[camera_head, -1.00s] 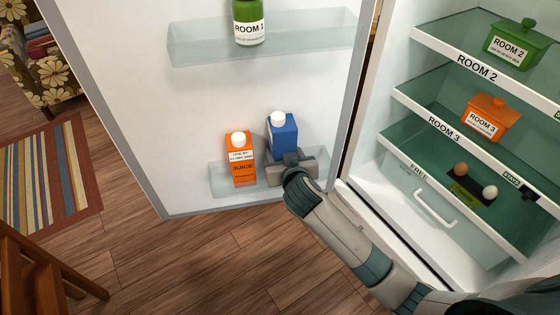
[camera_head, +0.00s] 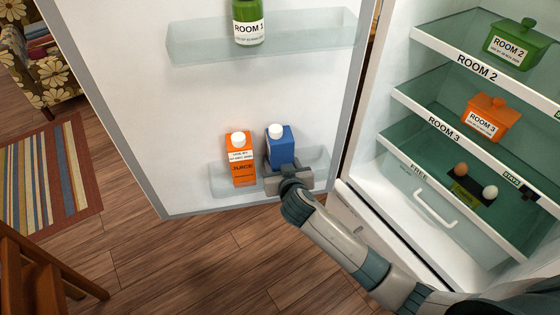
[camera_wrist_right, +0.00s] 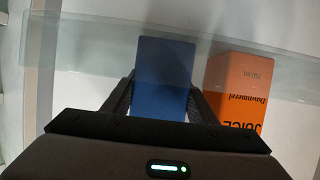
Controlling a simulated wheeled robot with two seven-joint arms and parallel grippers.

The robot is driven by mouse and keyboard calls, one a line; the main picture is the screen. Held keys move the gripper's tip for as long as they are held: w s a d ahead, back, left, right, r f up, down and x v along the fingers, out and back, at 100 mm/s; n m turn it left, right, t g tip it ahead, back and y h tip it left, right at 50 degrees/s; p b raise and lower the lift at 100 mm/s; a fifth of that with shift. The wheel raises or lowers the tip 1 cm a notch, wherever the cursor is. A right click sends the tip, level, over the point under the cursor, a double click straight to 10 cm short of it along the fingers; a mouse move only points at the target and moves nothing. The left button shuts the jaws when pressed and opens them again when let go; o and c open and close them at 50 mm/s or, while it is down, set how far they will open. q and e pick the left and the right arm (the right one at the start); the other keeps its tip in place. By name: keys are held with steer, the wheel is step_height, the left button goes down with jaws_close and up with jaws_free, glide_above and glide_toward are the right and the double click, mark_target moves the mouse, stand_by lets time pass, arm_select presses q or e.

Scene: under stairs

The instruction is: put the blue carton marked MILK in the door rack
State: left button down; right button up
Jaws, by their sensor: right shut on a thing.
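The blue carton (camera_head: 280,146) with a white cap stands at the lower door rack (camera_head: 216,181), just right of the orange juice carton (camera_head: 240,160). My right gripper (camera_head: 284,170) is shut on the blue carton from the front. In the right wrist view the blue carton (camera_wrist_right: 164,78) lies between the two fingers of my right gripper (camera_wrist_right: 163,100), and the orange carton (camera_wrist_right: 235,90) is beside it. The carton's MILK label cannot be seen. Whether its base touches the rack floor is hidden by my gripper. My left gripper is not in view.
The fridge door stands open. An upper door shelf (camera_head: 300,40) holds a green bottle (camera_head: 249,22). Free rack space lies right of the blue carton.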

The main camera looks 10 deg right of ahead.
stand_by(0.3)
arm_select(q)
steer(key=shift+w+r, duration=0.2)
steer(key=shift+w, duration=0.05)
arm_select(e)
steer(key=o, duration=1.6)
steer(key=shift+r, duration=0.1)
steer(key=shift+s, duration=0.2)
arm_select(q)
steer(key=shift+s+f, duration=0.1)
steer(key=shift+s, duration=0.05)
arm_select(e)
steer(key=v, duration=1.1)
steer(key=shift+s+r, duration=0.2)
steer(key=shift+s, duration=0.05)
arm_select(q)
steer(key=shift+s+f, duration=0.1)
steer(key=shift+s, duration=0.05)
